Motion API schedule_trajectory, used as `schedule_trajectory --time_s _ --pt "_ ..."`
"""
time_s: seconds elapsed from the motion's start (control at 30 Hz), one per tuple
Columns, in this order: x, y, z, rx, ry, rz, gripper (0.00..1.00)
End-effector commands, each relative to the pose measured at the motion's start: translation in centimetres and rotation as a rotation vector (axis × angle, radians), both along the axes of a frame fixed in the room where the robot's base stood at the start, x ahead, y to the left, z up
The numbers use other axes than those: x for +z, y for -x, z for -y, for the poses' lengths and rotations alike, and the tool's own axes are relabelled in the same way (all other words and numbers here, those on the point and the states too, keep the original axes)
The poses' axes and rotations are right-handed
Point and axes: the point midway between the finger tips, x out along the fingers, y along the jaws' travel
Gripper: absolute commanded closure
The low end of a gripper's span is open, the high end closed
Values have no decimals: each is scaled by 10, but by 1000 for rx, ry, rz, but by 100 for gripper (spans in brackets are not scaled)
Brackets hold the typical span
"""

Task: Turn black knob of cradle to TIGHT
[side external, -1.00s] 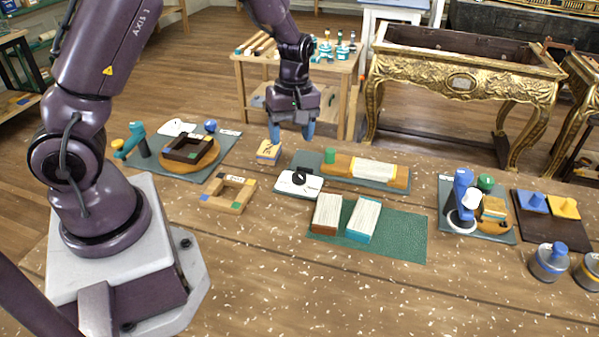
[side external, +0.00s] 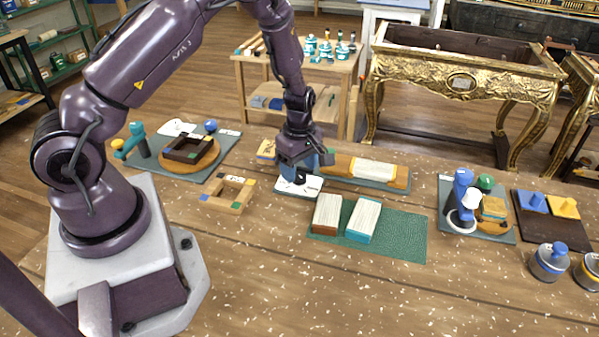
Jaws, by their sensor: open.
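The cradle (side external: 385,185) is a grey-green base with a wooden block and a white strip on it, at the middle of the bench. The white dial plate (side external: 309,190) sits at its left front end. My gripper (side external: 306,176) is open and points down over this plate. The black knob (side external: 298,180) shows only as a dark bit between the blue fingers; the rest of it is hidden, and I cannot tell whether the fingers touch it. The knob's pointer and the plate's lettering cannot be read.
A wooden square frame (side external: 229,193) lies left of the plate. A green mat (side external: 400,236) with two pale-topped blocks lies in front of the cradle. A small yellow-topped block (side external: 266,148) stands behind-left of my gripper. The bench front is clear.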

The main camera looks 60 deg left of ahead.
Motion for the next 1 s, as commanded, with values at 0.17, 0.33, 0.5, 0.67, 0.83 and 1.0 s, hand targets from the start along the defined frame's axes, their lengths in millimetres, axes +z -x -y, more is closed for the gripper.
schedule_trajectory --time_s 0.17,0.33,0.5,0.67,0.83,1.0 --pt "-17 0 0 -1 0 0 40" --pt "-21 0 0 -1 1 1 40" --pt "-20 0 0 -1 1 1 40" --pt "-20 0 0 -2 1 1 76" --pt "-20 0 0 -3 1 1 89" --pt "-20 0 0 -23 1 0 89"
